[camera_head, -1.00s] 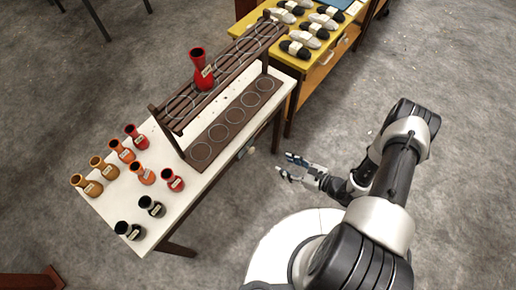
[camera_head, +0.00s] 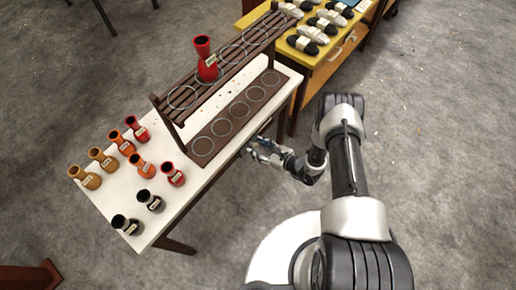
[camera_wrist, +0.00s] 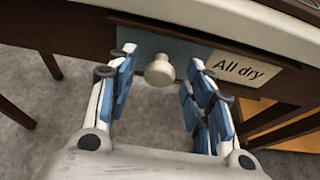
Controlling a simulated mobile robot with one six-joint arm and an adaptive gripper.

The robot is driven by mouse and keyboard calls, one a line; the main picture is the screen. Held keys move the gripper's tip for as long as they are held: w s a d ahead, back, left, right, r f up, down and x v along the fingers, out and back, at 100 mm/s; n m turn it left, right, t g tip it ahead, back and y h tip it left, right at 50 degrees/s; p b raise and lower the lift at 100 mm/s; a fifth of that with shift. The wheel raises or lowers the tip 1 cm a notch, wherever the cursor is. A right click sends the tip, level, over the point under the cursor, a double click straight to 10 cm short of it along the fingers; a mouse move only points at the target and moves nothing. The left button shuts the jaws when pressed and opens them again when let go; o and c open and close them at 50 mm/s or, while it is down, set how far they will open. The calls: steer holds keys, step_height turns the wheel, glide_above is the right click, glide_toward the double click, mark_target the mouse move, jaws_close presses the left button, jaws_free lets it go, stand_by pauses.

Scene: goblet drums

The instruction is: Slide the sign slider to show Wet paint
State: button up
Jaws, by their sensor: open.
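The sign slider is on the front edge of the white table, seen in the wrist view. Its cream knob (camera_wrist: 159,71) sits in front of a blue-grey panel (camera_wrist: 185,52). To the right of the knob, a pale label (camera_wrist: 238,69) reads "All dry". My gripper (camera_wrist: 158,72) is open, with one blue-padded finger on each side of the knob and gaps between. In the head view my gripper (camera_head: 258,150) is at the table's front edge, where it hides the slider.
The white table (camera_head: 110,207) carries several small goblet drums and a dark rack (camera_head: 195,147) with a red drum (camera_head: 206,60) on top. A yellow table (camera_head: 318,62) with dark and pale items adjoins at the back right. Open floor lies in front.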

steer(key=shift+w+a+f, duration=0.1)
steer(key=shift+w+a, duration=0.1)
steer(key=shift+a, duration=0.05)
steer(key=shift+c, duration=0.4)
jaws_close()
